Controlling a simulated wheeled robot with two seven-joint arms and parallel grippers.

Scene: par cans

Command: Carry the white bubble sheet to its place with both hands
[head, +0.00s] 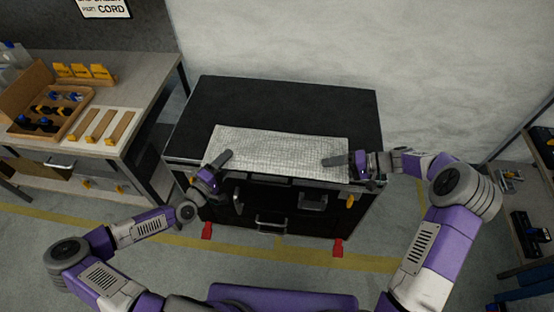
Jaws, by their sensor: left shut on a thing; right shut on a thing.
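The white bubble sheet (278,150) is a wide, flat, finely patterned rectangle over the front part of a black case's top (290,102). My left gripper (222,160) is shut on the sheet near its left end. My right gripper (334,161) is shut on the sheet near its right end. The sheet looks roughly level. I cannot tell whether it touches the case top or hangs just above it. The fingers hide small parts of its front edge.
A workbench (145,90) at the left carries a wooden tray (28,135) of connectors and yellow cards (84,71). A shelf (540,215) stands at the right edge. The case has red feet or wedges (338,248) on the floor. The case top behind the sheet is clear.

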